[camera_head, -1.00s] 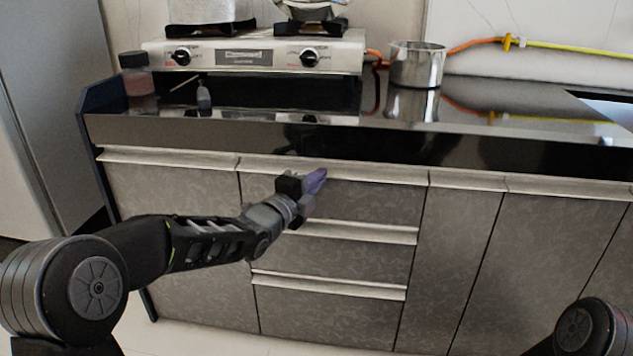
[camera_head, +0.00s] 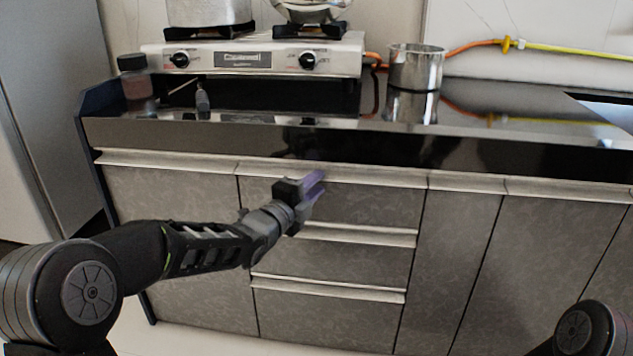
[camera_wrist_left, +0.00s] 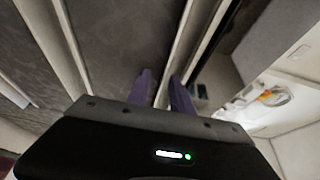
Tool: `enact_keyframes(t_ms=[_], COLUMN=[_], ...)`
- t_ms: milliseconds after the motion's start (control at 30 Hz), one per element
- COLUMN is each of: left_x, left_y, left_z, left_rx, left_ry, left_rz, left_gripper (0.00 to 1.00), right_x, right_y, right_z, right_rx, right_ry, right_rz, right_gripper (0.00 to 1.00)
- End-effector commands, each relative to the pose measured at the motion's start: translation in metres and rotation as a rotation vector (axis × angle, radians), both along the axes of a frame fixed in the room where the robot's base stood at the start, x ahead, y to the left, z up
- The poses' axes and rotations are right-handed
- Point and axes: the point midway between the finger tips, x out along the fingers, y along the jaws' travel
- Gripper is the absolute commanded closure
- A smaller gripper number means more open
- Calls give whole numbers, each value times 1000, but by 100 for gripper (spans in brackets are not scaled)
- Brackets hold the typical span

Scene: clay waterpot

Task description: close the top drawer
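The top drawer (camera_head: 375,203) is the uppermost of the stacked grey drawers in the middle of the cabinet. Its pale handle strip (camera_head: 385,175) runs along its top edge. The drawer front looks about level with the cabinet fronts beside it. My left gripper (camera_head: 316,184) is in front of the drawer's left part, just below the strip. Its purple fingers stand a little apart with nothing between them. They also show in the left wrist view (camera_wrist_left: 162,94), close to the drawer fronts; contact cannot be told. My right gripper is out of view.
The black countertop (camera_head: 520,115) overhangs the drawers. A gas stove (camera_head: 250,56), a metal pot (camera_head: 415,68) and a dark-lidded jar (camera_head: 135,78) stand on it.

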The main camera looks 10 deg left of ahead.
Motion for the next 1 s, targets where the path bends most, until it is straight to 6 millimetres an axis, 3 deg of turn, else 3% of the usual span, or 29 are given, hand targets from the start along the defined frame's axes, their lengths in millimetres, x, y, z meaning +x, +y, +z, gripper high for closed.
enact_keyframes(t_ms=[433,1000], left_x=[-61,-67], left_y=[25,27], left_z=[7,5], left_rx=[-1,-73], left_ry=[-10,25], left_rz=[-1,1], left_gripper=[73,73], right_x=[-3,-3], right_y=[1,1], right_z=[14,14], right_rx=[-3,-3], right_ry=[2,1], right_rz=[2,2], right_gripper=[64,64])
